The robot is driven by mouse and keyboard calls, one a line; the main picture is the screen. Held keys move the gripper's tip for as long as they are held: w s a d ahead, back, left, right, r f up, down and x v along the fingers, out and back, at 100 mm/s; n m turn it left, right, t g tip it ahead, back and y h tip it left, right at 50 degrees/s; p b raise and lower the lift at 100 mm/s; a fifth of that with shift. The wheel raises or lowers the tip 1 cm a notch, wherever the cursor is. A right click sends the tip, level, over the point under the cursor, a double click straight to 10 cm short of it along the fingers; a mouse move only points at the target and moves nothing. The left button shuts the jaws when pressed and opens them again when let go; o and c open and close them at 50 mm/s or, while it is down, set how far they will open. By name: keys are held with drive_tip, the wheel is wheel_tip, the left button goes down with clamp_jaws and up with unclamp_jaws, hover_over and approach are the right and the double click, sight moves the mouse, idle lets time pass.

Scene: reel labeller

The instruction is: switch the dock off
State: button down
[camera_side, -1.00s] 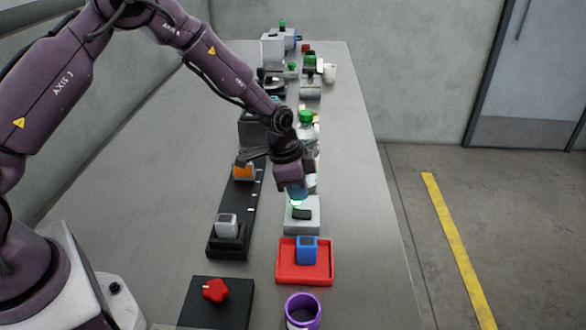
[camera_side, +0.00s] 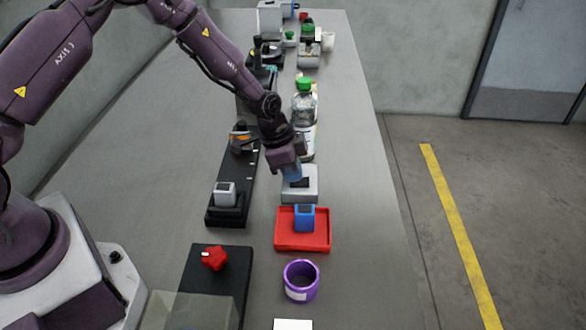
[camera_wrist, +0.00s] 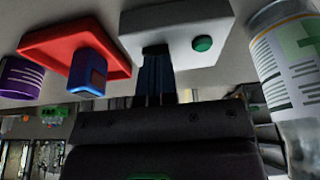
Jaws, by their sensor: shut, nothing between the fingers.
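A pale grey-white box (camera_side: 299,195), apparently the dock, stands on the bench. It has a dark switch on top (camera_side: 301,182). In the wrist view the box (camera_wrist: 186,20) shows a green dome (camera_wrist: 202,43) that looks dull, not glowing. My gripper (camera_side: 292,177) is shut with nothing between its fingers. Its blue fingertips are at the box's top beside the dark switch. In the wrist view the fingertips (camera_wrist: 155,55) overlap the dark part and partly hide it. I cannot tell whether they touch it or which way the switch is tilted.
A red tray (camera_side: 287,241) with a blue block (camera_side: 304,216) is just in front of the box. A purple cup (camera_side: 300,282) is nearer. A green-capped bottle (camera_side: 304,105) stands behind. A black rail with a grey block (camera_side: 225,193) lies left.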

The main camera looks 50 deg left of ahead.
drive_tip(key=shift+w+d+r, duration=0.25)
drive_tip(key=shift+w+d, duration=0.25)
drive_tip(key=shift+w, duration=0.05)
drive_tip(key=shift+r, duration=0.25)
drive_tip(key=s+v, duration=0.1)
drive_tip(key=v, duration=1.2)
drive_tip(key=shift+a, duration=0.45)
